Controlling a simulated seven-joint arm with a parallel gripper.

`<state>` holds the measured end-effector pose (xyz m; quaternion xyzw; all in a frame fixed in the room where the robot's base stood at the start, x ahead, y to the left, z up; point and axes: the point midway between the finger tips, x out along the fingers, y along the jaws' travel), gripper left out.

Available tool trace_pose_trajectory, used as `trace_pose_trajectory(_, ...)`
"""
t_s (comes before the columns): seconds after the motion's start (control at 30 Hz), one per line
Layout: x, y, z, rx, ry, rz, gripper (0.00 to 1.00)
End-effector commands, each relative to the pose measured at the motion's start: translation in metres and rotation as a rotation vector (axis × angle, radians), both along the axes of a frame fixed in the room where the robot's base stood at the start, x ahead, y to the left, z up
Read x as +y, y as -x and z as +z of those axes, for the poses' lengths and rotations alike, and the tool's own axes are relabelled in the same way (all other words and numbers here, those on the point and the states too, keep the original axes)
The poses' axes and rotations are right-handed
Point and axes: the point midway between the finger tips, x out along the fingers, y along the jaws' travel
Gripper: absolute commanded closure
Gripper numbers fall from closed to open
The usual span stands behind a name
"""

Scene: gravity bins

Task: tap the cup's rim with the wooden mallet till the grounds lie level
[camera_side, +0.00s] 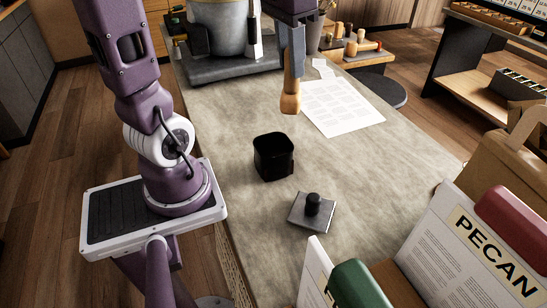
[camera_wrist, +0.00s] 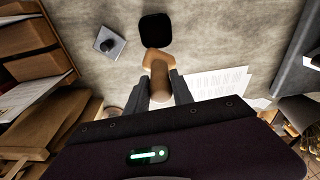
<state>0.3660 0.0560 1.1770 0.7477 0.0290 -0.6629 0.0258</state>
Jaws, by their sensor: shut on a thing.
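A black cup (camera_side: 273,158) with a squarish rounded rim stands upright on the grey stone-topped table; it also shows in the wrist view (camera_wrist: 156,30). Its inside is dark, so I cannot make out the grounds. My gripper (camera_side: 292,80) is above the table, behind the cup and a little to its right in the side view. It is shut on the wooden mallet (camera_side: 291,101), which also shows between the fingers in the wrist view (camera_wrist: 158,72). The mallet hangs in the air, apart from the cup in the side view.
A square grey plate with a black knob (camera_side: 313,206) lies in front of the cup. Printed sheets (camera_side: 343,107) lie behind, at the right. A large metal machine (camera_side: 220,45) stands at the back.

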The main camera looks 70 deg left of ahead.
Motion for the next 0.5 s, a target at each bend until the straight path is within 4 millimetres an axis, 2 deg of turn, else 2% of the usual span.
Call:
trace_pose_trajectory(0.4,-0.001,0.002,-0.007,0.000,0.000,-0.001,1.00)
trace_pose_trajectory(0.47,-0.001,0.002,-0.021,0.005,0.002,-0.001,1.00)
trace_pose_trajectory(0.5,-0.002,0.004,-0.040,0.010,0.005,0.000,1.00)
